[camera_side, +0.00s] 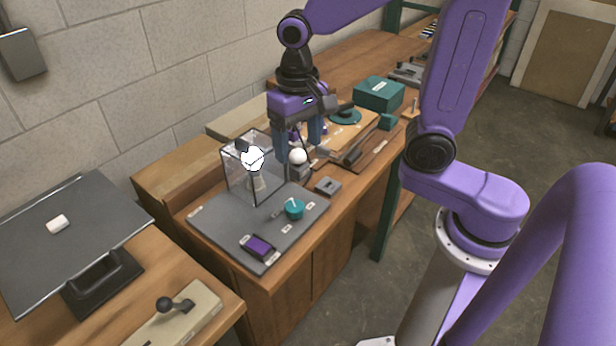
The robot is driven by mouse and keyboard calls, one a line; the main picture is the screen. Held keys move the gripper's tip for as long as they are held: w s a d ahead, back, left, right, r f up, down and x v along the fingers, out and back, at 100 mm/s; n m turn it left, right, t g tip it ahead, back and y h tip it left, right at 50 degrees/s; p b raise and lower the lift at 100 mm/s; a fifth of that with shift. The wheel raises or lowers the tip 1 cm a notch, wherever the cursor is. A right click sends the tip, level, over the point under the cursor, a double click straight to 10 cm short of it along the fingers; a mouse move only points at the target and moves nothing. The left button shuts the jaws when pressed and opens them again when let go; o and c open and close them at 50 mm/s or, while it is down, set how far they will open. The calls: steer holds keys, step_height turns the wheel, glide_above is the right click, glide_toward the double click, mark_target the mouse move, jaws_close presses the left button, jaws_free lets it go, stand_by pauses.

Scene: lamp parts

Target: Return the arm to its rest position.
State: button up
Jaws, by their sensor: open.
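My gripper (299,152) is open, its two blue fingers pointing down over the workbench. A white round bulb (298,157) on a grey holder shows low between the fingers. I cannot tell from this one view whether the fingers are around it or in front of it. A second white ball (252,158), bright like a lamp globe, shows inside a clear box-shaped case (237,176) left of my gripper. The purple arm arches in from the upper right and hangs the gripper from above.
The case stands on a grey board (222,233) with a teal round part (293,208) and a dark purple-topped block (258,246). A teal box (378,94) stands farther back. A block wall runs behind the bench. Open floor lies at right.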

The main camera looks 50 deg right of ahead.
steer(key=s+d+f+n, duration=0.1)
steer(key=s+d+n, duration=0.1)
steer(key=s+n, duration=0.5)
steer(key=s+d+n, duration=0.2)
steer(key=s+n, duration=0.5)
steer(key=s, duration=0.3)
steer(key=shift+s+d+f+n, duration=0.15)
steer(key=shift+s+f+n, duration=0.15)
steer(key=shift+f+n, duration=0.1)
stand_by(1.2)
